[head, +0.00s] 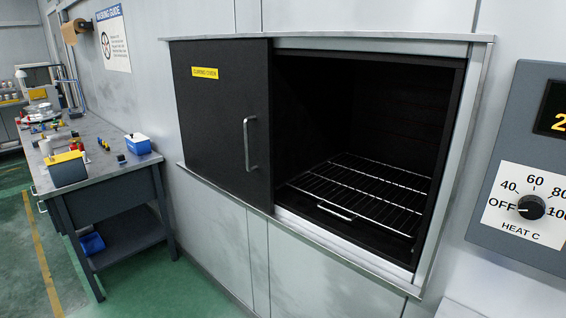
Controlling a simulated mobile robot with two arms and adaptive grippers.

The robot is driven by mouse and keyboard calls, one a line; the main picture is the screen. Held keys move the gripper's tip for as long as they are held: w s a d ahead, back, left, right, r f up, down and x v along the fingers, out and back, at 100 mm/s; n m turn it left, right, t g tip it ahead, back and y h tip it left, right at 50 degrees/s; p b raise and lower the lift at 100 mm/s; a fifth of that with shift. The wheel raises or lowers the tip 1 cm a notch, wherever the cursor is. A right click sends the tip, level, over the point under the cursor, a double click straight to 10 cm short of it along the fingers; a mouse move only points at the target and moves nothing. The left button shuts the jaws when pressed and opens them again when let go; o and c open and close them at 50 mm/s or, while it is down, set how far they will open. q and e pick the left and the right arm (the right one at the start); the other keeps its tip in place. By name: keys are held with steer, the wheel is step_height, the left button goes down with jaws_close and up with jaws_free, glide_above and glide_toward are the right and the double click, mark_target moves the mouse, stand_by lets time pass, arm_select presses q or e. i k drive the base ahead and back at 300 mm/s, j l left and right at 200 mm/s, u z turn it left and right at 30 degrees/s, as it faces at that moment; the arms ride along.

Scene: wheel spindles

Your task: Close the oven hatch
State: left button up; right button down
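The oven hatch (221,120) is a black sliding panel with a yellow label and a vertical metal handle (250,145) near its right edge. It stands at the left of the oven's frame. The right part of the oven opening (400,110) is uncovered, and a wire rack (365,190) shows inside the dark, empty cavity. Neither of my grippers shows in the head view.
A control panel (515,258) with a heat dial (531,207) is on the wall at right. A workbench (110,172) with small parts and a blue-white box (138,144) stands at left. Green floor (150,275) lies clear in front of the bench.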

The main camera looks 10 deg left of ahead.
mark_target(223, 90)
steer(key=i+j+z, duration=0.3)
steer(key=j, duration=0.4)
steer(key=j+z, duration=0.3)
steer(key=j, duration=0.45)
steer(key=i+j+z, duration=0.1)
steer(key=j+z, duration=0.2)
steer(key=j, duration=0.5)
